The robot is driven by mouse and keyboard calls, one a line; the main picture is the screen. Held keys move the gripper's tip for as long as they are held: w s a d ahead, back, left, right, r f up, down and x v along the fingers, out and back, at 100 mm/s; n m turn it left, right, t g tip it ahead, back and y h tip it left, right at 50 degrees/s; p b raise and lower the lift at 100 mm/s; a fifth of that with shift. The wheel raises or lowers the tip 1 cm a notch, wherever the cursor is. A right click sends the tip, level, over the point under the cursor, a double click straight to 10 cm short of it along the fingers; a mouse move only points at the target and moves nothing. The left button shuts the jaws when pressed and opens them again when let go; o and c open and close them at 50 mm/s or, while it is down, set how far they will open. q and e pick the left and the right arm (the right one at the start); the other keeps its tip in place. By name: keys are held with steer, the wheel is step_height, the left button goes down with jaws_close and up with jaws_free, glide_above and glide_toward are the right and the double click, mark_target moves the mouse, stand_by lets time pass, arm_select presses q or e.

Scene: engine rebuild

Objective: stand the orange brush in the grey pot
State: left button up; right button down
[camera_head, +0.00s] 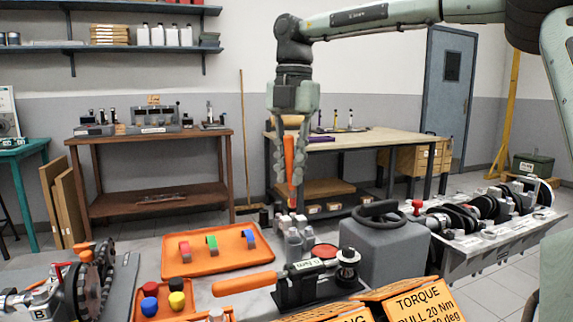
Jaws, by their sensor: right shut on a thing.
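My right gripper (291,186) hangs fingers down at the middle of the view, shut on the orange brush (289,154). The brush is close to upright, with its narrow reddish end pointing down between the fingertips. Below it stands a cluster of small grey containers with pale tops (294,240); the brush is above them and looks apart from them. I cannot tell whether one of these is the grey pot. My left gripper is not in view.
An orange tray (213,265) with small coloured pieces lies left. A black device with a long orange handle (245,283) is in front. Engine parts (490,207) lie at right.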

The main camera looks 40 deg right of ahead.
mark_target(294, 201)
steer(key=shift+w+d+f+m+t+y+p, duration=0.15)
steer(key=shift+w+d+f+m+y, duration=0.25)
steer(key=shift+f+m, duration=0.7)
steer(key=shift+w+d+f+m+t+y+p, duration=0.1)
steer(key=shift+w+d+f+m+y+p, duration=0.2)
steer(key=shift+d+f+m, duration=0.5)
steer(key=shift+w+d+f+m+t+y+p, duration=0.1)
steer(key=shift+w+d+f+m+y+p, duration=0.2)
steer(key=shift+f+m, duration=1)
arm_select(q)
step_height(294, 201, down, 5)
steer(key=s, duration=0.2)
arm_select(e)
steer(key=shift+a, duration=0.1)
steer(key=shift+f+b, duration=0.6)
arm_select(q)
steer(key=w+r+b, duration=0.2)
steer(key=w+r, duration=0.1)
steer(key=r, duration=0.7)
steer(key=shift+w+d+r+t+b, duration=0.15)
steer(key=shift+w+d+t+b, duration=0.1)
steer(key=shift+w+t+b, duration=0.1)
arm_select(e)
steer(key=shift+d+x, duration=0.25)
steer(key=shift+x, duration=0.85)
steer(key=shift+d+x, duration=0.25)
steer(key=shift+x, duration=0.85)
